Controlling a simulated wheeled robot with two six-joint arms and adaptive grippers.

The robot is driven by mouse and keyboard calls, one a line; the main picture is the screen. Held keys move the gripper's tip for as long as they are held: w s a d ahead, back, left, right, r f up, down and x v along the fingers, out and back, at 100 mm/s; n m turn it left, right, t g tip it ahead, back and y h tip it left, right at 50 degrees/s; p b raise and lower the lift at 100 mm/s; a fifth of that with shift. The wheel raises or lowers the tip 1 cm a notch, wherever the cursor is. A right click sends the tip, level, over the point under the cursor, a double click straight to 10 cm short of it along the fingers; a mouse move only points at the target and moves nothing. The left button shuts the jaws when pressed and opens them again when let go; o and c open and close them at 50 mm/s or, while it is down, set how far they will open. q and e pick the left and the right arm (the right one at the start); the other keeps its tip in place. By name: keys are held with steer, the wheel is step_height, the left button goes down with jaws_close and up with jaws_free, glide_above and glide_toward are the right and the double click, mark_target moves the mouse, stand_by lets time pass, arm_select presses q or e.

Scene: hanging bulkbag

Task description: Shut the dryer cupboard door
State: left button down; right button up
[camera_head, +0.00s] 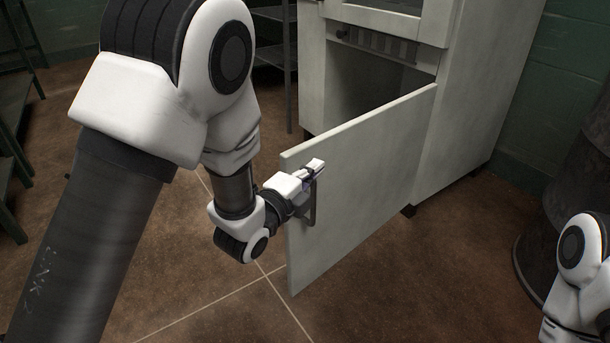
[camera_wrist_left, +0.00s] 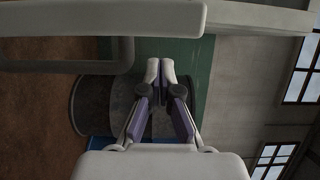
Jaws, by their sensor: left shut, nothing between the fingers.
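The white dryer cupboard (camera_head: 475,100) stands at the back. Its lower door (camera_head: 365,165) is swung wide open toward me, and a dark opening (camera_head: 370,85) shows behind it. A grey bar handle (camera_head: 309,208) is near the door's free edge. My left gripper (camera_head: 317,166) is shut and empty beside the handle, in front of the door face. In the left wrist view its closed fingertips (camera_wrist_left: 160,72) are below the pale door (camera_wrist_left: 100,22) and to the right of the handle (camera_wrist_left: 70,66). I cannot tell whether they touch. My right gripper is out of view.
A dark barrel (camera_head: 575,185) stands at the right near the green wall (camera_head: 565,90). Dark metal shelving (camera_head: 12,150) is at the left edge, with another rack (camera_head: 288,60) beside the cupboard. Brown floor (camera_head: 420,275) in front of the door is clear.

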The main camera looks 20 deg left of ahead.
arm_select(q)
steer(key=shift+w+a, duration=0.3)
steer(key=shift+a, duration=0.25)
steer(key=shift+w+a, duration=0.3)
steer(key=shift+a, duration=0.25)
steer(key=shift+a, duration=0.15)
